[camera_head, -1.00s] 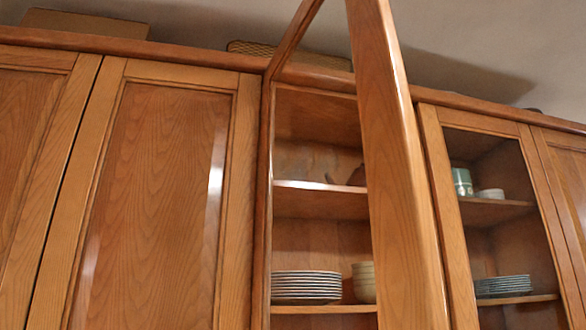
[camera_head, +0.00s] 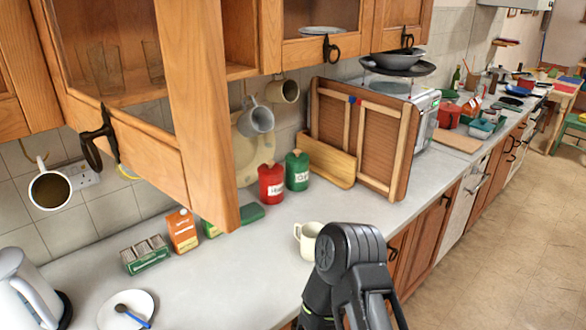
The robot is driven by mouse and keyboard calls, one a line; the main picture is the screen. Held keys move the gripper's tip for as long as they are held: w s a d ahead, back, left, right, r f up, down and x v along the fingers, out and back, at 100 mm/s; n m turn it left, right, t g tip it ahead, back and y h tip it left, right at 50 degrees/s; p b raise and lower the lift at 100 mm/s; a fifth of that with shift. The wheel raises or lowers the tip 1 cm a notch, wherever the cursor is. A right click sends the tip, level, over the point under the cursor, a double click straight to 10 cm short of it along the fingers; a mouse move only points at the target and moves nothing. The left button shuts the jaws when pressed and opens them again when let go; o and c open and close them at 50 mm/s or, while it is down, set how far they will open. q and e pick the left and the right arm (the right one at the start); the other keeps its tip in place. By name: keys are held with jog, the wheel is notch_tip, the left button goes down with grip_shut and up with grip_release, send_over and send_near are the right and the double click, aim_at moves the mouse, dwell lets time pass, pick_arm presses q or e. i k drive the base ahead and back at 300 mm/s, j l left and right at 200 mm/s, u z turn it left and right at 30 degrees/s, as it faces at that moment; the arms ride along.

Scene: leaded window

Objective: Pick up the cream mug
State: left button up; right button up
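A cream mug (camera_head: 308,240) stands upright on the worktop near its front edge, handle to the left. A black bent link of one of my arms rises from the bottom just right of it, overlapping its right side in the picture. I cannot tell whether they touch. Neither gripper's fingers show. Other mugs hang under the wall cupboards: a cream one (camera_head: 284,91), a grey one (camera_head: 257,119) and a white-rimmed one (camera_head: 50,189) at the left.
An open cupboard door (camera_head: 190,110) juts out over the worktop (camera_head: 215,275). Behind the mug stand a red canister (camera_head: 271,184), a green canister (camera_head: 297,171) and a wooden rack (camera_head: 362,135). A kettle (camera_head: 22,292) and plate (camera_head: 127,308) are at left.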

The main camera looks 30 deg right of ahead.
aim_at(309, 231)
jog(key=l+z, duration=0.15)
jog(key=z, duration=0.85)
jog(key=k+l, duration=0.05)
